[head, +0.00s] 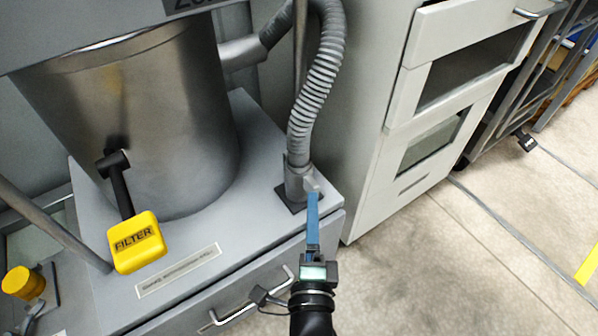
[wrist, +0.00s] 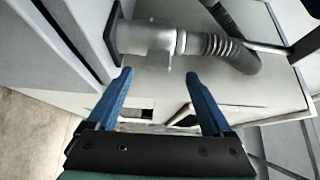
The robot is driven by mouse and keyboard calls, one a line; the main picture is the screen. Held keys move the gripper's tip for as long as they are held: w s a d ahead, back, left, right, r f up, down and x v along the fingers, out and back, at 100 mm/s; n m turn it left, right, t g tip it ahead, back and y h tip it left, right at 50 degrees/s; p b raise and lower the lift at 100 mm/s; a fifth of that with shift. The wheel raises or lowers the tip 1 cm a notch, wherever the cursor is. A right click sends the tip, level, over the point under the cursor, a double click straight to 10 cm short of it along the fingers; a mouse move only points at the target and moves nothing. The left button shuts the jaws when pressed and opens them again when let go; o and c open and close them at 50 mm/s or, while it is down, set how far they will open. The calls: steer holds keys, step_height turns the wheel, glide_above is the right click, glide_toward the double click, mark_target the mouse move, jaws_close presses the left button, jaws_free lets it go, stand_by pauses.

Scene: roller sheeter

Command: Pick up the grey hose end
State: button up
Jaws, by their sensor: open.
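The grey hose end (head: 297,182) is a cuff at the bottom of a ribbed grey hose (head: 318,85), seated on a dark square plate (head: 287,201) at the right corner of the machine's grey ledge. In the wrist view the hose end (wrist: 150,40) lies sideways beyond the fingertips, with a small tab on its side. My gripper (head: 313,197) has blue fingers and is just in front of the hose end in the head view. In the wrist view my gripper (wrist: 158,78) is open, with nothing between its fingers. Whether a fingertip touches the hose end I cannot tell.
A metal drum (head: 150,120) with a yellow FILTER handle (head: 136,242) stands left on the ledge. A drawer handle (head: 250,300) sticks out below. A white cabinet (head: 390,150) stands close on the right. The floor (head: 440,270) at the lower right is clear.

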mark_target(299, 180)
steer(key=shift+w+f+b, duration=0.15)
steer(key=shift+w+b, duration=0.6)
steer(key=shift+w, duration=1.95)
steer(key=shift+a, duration=0.1)
jaws_close()
steer(key=shift+r, duration=0.2)
